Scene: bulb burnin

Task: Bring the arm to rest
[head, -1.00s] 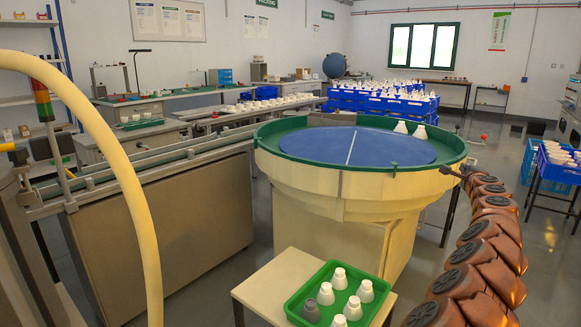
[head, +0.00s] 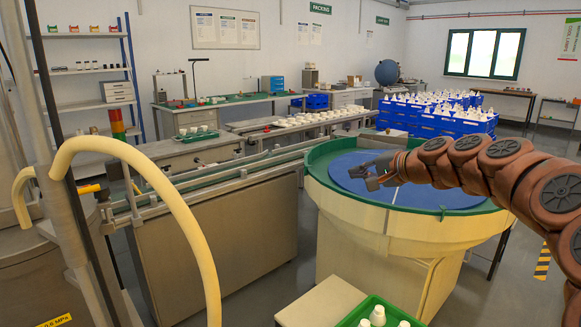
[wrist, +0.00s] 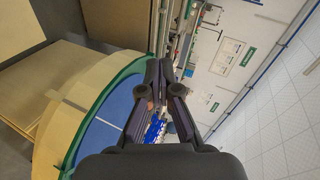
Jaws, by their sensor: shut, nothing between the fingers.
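My gripper (head: 362,174) is at the end of my brown segmented arm, which reaches in from the right of the head view. It appears over the blue disc of the round turntable (head: 340,220), apart from it as far as I can tell. In the wrist view my gripper (wrist: 159,66) has its dark fingers close together at the tips, with nothing seen between them. The wrist view is turned sideways, with the turntable (wrist: 95,140) at the lower left.
A green tray (head: 352,318) with white bulbs sits on a small table (head: 315,303) at the front. A pale curved hose (head: 190,215) stands at the left, before the conveyor (head: 215,180). Blue crates (head: 440,125) with bulbs stand behind the turntable. Grey floor shows at the right.

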